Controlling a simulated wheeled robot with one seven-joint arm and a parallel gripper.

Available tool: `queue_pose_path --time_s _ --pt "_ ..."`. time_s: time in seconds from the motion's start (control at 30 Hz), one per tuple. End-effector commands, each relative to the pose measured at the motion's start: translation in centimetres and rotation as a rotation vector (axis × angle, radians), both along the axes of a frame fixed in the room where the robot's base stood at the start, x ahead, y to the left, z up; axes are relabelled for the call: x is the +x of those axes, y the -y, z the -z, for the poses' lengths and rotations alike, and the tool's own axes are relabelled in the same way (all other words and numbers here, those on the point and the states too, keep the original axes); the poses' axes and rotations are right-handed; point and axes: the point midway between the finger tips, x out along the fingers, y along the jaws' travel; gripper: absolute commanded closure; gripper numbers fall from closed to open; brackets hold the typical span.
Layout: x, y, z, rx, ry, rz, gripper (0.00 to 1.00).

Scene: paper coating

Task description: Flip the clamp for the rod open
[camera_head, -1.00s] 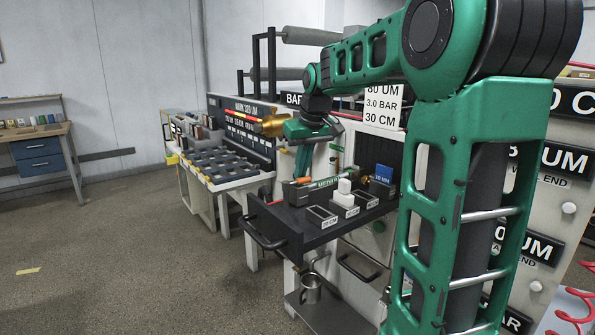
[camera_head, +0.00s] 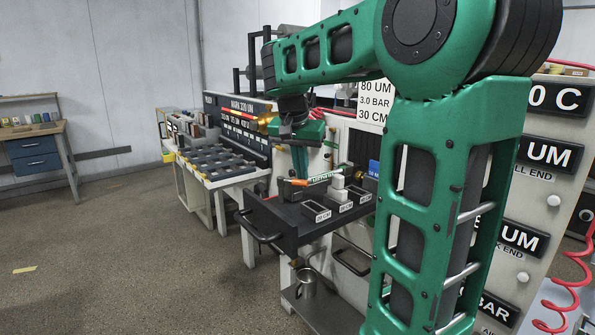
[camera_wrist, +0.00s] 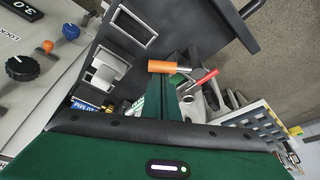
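My gripper (camera_head: 300,160) points down over the black tray (camera_head: 283,222) of the machine, beside the bench front. In the wrist view its green fingers (camera_wrist: 177,97) reach up from the palm, close to an orange cylindrical grip (camera_wrist: 165,67). Just right of that is a red-handled metal lever (camera_wrist: 206,77), which looks like a clamp handle. It appears apart from the fingers. I cannot make out the rod or what the clamp holds. The gap between the fingertips is hidden, and I cannot tell whether they touch the orange grip.
A blue knob (camera_wrist: 70,31) and an orange knob (camera_wrist: 47,47) sit on the panel. A slotted table (camera_head: 222,168) stands left. Open floor lies left and in front.

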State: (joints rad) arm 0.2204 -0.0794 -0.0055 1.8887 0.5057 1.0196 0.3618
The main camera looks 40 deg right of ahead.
Motion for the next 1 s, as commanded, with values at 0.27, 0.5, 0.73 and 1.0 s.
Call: queue_pose_path --time_s 0.27,0.5,0.73,1.0 --pt "-0.8 -1.3 0.1 0.000 -0.001 0.252 1.00" --pt "-1.2 -2.2 0.0 0.000 -0.001 0.434 1.00" --pt "-1.5 -2.8 0.0 -0.001 -0.001 0.476 1.00" --pt "-1.5 -3.1 0.0 0.000 0.000 0.474 1.00"
